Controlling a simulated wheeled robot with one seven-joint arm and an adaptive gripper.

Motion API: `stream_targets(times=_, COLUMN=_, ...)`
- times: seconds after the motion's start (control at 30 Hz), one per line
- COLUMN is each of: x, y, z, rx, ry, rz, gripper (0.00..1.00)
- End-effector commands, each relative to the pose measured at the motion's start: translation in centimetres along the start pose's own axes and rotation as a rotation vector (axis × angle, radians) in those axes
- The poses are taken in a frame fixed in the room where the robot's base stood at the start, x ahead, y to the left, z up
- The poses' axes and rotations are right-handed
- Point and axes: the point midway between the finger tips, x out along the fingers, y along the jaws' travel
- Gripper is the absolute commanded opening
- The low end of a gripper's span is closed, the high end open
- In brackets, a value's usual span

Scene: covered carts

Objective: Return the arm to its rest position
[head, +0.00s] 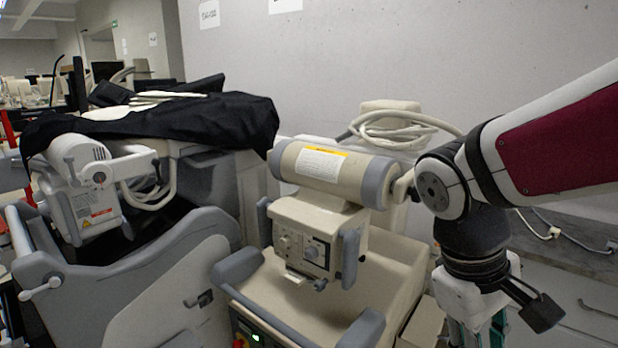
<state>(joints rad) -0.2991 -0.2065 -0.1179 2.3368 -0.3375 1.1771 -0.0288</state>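My arm enters from the right edge, with a white and dark red upper link and a dark wrist joint bent downward. My gripper (478,322) hangs below the wrist at the lower right, pointing down. Its white body and parts of the teal fingers show. The fingertips are cut off by the bottom edge, so I cannot tell whether it is open or shut or holds anything. The gripper is in front of and right of the beige medical cart (400,262).
The beige cart carries a cylindrical head (325,168) and a coiled cable (385,128) close to my arm's left. A grey cart (165,290) under a black cover (190,118) stands further left. A wall (400,60) is behind. Cables (575,238) lie at right.

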Motion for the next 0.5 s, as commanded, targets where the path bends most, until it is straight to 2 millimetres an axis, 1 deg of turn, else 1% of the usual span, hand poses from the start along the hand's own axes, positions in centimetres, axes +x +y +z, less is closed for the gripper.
stream_targets(times=0.03, x=-0.7, y=-0.1, z=1.1, rx=0.049, ry=0.055, rz=-0.030, gripper=0.29)
stream_targets(times=0.23, x=-2.8, y=-1.6, z=3.9, rx=0.224, ry=0.261, rz=-0.135, gripper=0.29)
stream_targets(times=0.4, x=-4.2, y=-2.6, z=5.4, rx=0.345, ry=0.408, rz=-0.187, gripper=0.29)
stream_targets(times=0.5, x=-4.7, y=-3.0, z=5.8, rx=0.390, ry=0.464, rz=-0.203, gripper=0.29)
